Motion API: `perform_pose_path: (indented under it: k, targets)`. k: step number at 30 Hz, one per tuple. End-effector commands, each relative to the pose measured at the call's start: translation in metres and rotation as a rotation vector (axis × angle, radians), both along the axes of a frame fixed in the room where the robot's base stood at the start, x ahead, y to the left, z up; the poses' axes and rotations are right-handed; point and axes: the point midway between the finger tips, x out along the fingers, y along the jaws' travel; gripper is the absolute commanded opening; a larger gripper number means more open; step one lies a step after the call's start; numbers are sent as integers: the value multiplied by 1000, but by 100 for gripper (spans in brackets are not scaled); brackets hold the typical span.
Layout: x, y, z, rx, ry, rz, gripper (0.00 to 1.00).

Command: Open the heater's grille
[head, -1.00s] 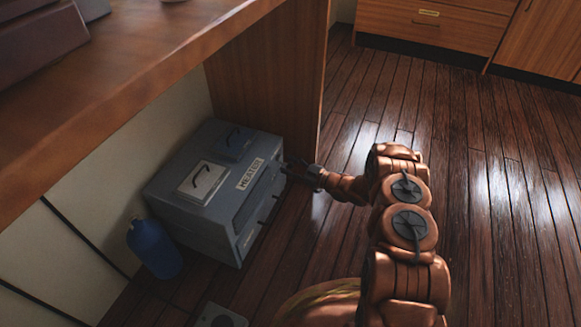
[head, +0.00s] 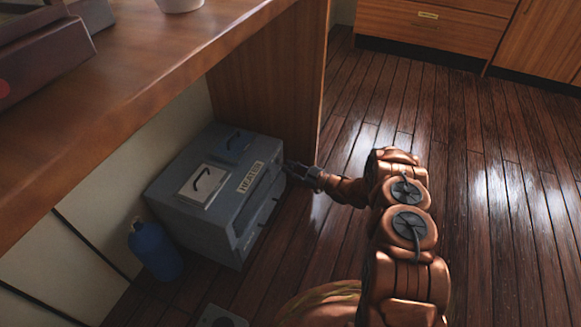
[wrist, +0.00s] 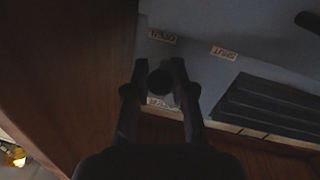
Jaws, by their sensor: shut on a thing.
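The heater (head: 195,222) is a grey box with a "HEATER" label, standing on the floor under the wooden counter. Its front faces right in the head view. My gripper (head: 290,168) is at the far end of that front. In the wrist view, my gripper (wrist: 160,84) is shut on a dark round knob (wrist: 160,80) on the heater's front. The dark slatted grille (wrist: 270,106) shows right of the fingers there, and looks closed. The fingers and the dim light hide how the knob is turned.
A blue bottle (head: 155,250) stands on the floor beside the heater's near end. A wooden panel (head: 268,85) rises close behind the heater's far end. A pale plate with a handle (head: 203,186) lies on the heater's top. The floor (head: 480,190) to the right is clear.

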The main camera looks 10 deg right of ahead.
Motion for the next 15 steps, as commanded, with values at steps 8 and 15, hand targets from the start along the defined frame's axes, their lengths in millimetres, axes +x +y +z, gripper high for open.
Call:
perform_pose_path:
  k: [8, 15]
  targets:
    - [4, -2, 6, -57, -81, 1, 0]
    - [5, -2, 5, -70, -100, 1, 0]
